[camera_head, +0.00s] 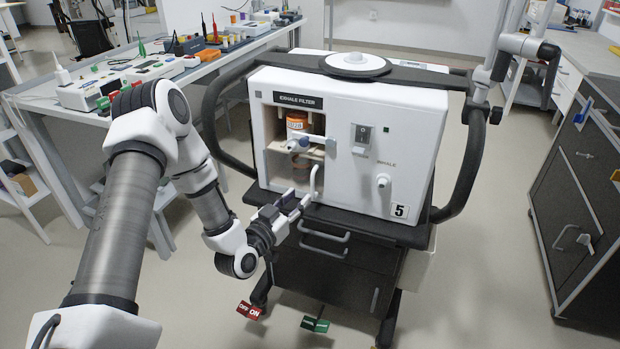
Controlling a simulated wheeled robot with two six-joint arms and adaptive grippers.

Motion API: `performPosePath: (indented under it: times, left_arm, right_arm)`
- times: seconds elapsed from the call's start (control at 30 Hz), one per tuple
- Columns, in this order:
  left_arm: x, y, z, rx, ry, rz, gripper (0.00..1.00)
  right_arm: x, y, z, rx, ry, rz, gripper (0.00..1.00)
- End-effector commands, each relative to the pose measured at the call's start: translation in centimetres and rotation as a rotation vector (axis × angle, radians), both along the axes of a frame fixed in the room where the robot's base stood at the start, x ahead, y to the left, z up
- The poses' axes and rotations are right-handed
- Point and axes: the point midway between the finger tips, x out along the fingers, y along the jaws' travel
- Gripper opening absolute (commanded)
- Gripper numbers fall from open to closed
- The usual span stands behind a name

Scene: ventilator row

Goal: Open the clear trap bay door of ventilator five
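Ventilator five (345,140) is a white box with a "5" label (399,211) on its front. Its front left has a recessed opening under an "EXHALE FILTER" sign, with an orange canister (297,124) in the upper part. The lower part is the trap bay (284,177); its clear door is hard to make out, and I cannot tell if it is ajar. A white upright handle (314,180) stands at the bay's right side. My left gripper (301,203) is at the lower end of this handle; whether it touches is unclear. My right gripper is out of view.
The ventilator stands on a dark drawer cart with black side rails (470,165). A bench (190,72) with instruments is at the back left. A dark cabinet (575,200) stands at the right. Red and green pedals (249,310) are below the cart.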

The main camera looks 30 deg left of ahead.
Motion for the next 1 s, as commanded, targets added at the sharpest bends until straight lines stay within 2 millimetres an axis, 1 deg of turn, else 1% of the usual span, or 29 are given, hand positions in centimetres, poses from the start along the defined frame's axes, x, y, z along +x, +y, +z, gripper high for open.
performPosePath:
  times: [0.03, 0.2, 0.3, 0.4, 0.6, 0.63, 0.67, 0.7, 0.73, 1.0]
  left_arm:
    - [0.9, -0.1, -0.3, 0.005, -0.003, -0.003, 0.35]
    - [4.3, 0.0, -0.3, 0.003, -0.001, -0.003, 0.35]
    - [5.7, 0.1, -0.3, 0.002, 0.001, -0.003, 0.35]
    - [6.3, 0.1, -0.2, 0.001, 0.002, -0.002, 0.35]
    - [6.4, 0.1, -0.2, 0.0, 0.004, -0.001, 0.35]
    - [6.4, 0.1, -0.2, 0.0, 0.004, -0.001, 0.28]
    - [6.4, 0.1, -0.2, 0.0, 0.004, -0.001, 0.18]
    - [6.4, 0.1, -0.2, -0.001, 0.004, -0.001, 0.04]
    - [6.4, 0.1, -0.2, 0.0, 0.004, -0.001, 0.0]
    - [6.3, 0.1, -0.2, -0.001, 0.004, -0.003, 0.0]
  right_arm:
    - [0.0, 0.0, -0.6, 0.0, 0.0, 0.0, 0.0]
    - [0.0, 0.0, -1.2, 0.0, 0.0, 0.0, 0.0]
    - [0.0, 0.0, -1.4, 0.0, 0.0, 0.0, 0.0]
    - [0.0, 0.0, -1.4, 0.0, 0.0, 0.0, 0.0]
    - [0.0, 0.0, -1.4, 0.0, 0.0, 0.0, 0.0]
    - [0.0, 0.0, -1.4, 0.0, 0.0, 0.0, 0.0]
    - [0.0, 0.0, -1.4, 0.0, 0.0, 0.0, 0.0]
    - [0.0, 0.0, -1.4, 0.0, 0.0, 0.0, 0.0]
    - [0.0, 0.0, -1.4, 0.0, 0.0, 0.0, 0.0]
    - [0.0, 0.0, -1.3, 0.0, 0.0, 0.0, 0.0]
